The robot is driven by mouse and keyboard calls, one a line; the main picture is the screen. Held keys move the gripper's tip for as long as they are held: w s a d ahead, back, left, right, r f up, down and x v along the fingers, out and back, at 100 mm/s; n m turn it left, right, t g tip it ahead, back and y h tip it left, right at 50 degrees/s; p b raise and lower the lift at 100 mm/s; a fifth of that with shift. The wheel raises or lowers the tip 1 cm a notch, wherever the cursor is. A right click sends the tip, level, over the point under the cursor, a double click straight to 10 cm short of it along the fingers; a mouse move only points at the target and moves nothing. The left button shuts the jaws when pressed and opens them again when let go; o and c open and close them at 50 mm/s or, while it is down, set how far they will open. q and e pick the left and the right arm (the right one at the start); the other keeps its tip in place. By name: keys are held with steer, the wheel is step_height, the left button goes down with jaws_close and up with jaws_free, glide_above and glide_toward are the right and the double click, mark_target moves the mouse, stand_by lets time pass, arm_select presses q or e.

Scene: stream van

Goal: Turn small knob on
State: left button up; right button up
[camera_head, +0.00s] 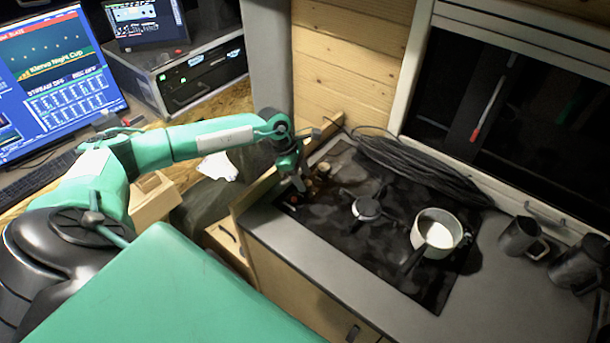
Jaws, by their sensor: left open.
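The dark stove top (330,228) is set into the grey counter and has a burner (366,208) near its middle. Small knobs are at its left end: one with a red spot (293,198) and a brownish one (322,170). I cannot tell their turned positions. My left gripper (299,184) points down over this end of the stove, close to the knobs. It is open, with nothing seen between its fingers. I cannot tell whether it touches a knob. My right gripper is out of view.
A pot (438,231) with pale contents stands on the stove's right part. A coil of black cable (420,167) lies along the back. Dark mugs (521,236) stand at the right. A wooden edge (270,190) borders the counter's left side. The front counter is clear.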

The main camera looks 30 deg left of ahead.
arm_select(q)
steer(key=shift+x, duration=1.15)
steer(key=c, duration=1)
